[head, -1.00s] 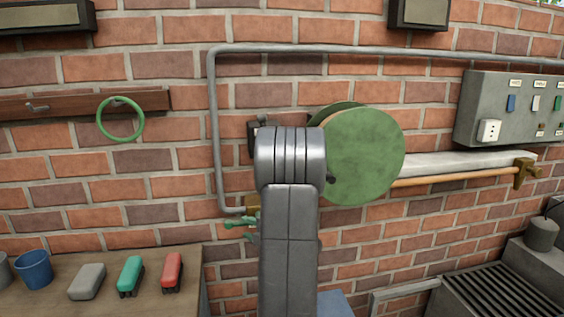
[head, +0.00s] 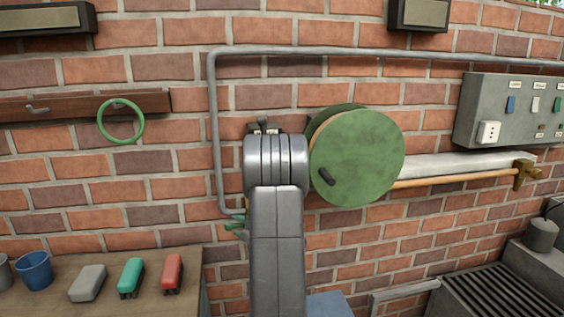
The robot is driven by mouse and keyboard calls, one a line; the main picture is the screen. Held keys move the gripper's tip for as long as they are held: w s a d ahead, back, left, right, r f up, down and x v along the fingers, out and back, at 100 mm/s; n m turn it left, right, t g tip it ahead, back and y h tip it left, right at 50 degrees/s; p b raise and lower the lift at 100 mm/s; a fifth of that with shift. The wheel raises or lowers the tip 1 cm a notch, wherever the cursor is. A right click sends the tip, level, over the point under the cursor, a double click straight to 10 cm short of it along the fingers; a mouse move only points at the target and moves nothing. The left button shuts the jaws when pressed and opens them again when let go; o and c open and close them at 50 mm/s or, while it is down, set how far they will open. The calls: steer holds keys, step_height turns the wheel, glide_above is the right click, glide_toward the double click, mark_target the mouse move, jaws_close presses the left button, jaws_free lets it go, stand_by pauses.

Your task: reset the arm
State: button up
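My arm rises through the middle of the head view, its grey upper joint in front of the brick wall. My gripper is not seen; it may be hidden behind the arm. A green reel (head: 357,158) with a dark handle is mounted on the wall just right of my arm's joint. The joint overlaps the reel's left side in the picture; I cannot tell how far apart they are.
A wooden bench (head: 60,288) at lower left holds a blue bucket (head: 34,270) and grey, teal (head: 131,275) and red (head: 172,272) items. A green ring (head: 121,121) hangs on a rail. A grey switch box (head: 510,112) is at right; a slatted grey unit (head: 490,285) stands below.

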steer(key=shift+x, duration=1.05)
steer(key=shift+w+a+r+p, duration=0.2)
steer(key=shift+a+r+p, duration=0.1)
steer(key=shift+p, duration=0.3)
steer(key=shift+d+r+m+y+p, duration=0.1)
steer(key=shift+r+m+y+p, duration=0.45)
steer(key=shift+p, duration=0.6)
steer(key=shift+f+m+t, duration=0.1)
steer(key=shift+m+t, duration=0.15)
steer(key=shift+t, duration=0.05)
steer(key=shift+s+f, duration=0.1)
